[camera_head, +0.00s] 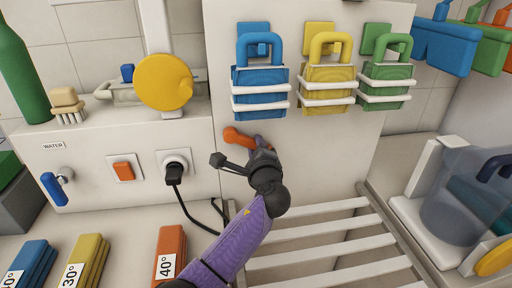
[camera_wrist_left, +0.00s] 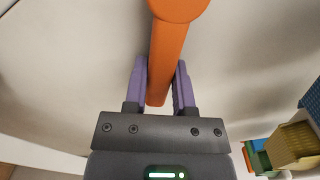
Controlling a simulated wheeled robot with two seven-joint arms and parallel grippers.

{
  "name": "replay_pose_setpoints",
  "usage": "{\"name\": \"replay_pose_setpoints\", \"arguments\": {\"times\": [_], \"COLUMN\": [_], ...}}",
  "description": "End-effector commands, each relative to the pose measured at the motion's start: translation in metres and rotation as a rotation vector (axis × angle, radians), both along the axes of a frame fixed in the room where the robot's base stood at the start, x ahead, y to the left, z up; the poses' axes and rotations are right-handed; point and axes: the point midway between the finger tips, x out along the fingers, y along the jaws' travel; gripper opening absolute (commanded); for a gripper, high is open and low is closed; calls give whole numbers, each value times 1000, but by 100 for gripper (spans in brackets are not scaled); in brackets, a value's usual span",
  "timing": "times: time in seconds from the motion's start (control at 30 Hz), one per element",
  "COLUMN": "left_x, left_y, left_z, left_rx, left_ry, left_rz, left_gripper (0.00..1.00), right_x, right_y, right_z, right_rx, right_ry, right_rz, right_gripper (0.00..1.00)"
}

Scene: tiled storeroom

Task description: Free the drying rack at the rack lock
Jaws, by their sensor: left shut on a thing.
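The gripper and wrist partly hide the lever in the head view. The drying rack, with white slats (camera_head: 315,228), lies below the panel; my forearm passes in front of its left side. My right gripper is not in view.
A black plug (camera_head: 174,174) with a loose cord is left of my arm. A clear jug (camera_head: 465,205) stands at right. Folded cloths (camera_head: 170,250) lie at lower left.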

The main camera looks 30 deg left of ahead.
Motion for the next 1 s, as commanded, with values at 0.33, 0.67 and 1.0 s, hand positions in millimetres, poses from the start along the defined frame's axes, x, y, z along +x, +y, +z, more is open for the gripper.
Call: {"name": "replay_pose_setpoints", "arguments": {"times": [0.33, 0.67, 1.0], "left_x": [0, -4, -63], "left_y": [0, -4, -48], "left_z": [1, 2, 3], "left_rx": [-2, 0, -5], "left_ry": [-2, -3, -2], "left_rz": [-1, -2, -3], "left_gripper": [68, 68, 68], "right_x": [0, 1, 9], "right_y": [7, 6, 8], "right_z": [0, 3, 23], "right_rx": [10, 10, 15], "right_ry": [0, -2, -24], "right_rz": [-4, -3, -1], "right_gripper": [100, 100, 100]}}
